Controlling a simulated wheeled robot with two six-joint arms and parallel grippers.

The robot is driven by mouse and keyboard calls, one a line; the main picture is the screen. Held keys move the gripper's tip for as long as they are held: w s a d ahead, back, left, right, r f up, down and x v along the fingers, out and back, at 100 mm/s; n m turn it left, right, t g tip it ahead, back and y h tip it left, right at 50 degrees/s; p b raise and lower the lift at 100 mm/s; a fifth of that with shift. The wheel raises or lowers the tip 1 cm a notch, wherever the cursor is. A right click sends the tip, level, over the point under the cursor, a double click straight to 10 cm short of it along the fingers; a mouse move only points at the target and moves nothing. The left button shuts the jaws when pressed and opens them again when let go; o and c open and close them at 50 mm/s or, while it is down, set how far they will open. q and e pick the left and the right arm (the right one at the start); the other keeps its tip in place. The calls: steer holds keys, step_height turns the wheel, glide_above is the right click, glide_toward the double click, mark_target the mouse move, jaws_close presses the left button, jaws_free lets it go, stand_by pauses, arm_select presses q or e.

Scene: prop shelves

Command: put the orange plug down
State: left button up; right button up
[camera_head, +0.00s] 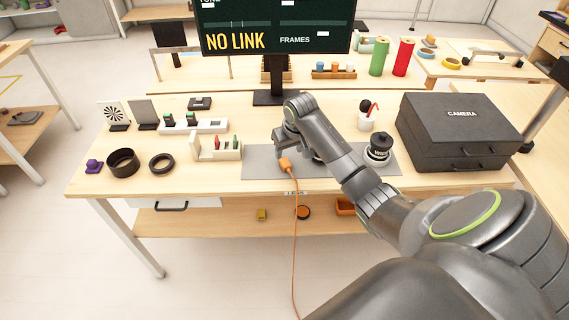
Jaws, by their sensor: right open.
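The orange plug (286,164) is on the left half of the grey mat (256,165), near the front of the table. Its orange cord (296,235) runs over the table's front edge and hangs down to the floor. My right gripper (284,151) comes in from the right and is open just behind and above the plug. I cannot tell whether the fingers still touch the plug. My left gripper is not in view.
A black knob-like device (378,152) stands on the mat's right part, by my right arm. A black camera case (460,135) is at right. A cream holder (216,150) and dark rings (161,164) are at left. A monitor (272,28) stands behind.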

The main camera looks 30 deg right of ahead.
mark_target(285, 162)
steer(key=shift+p+x, duration=0.3)
steer(key=shift+x, duration=3.35)
steer(key=shift+a, duration=0.2)
steer(key=shift+c, duration=0.3)
steer(key=c, duration=1)
steer(key=shift+r, duration=0.1)
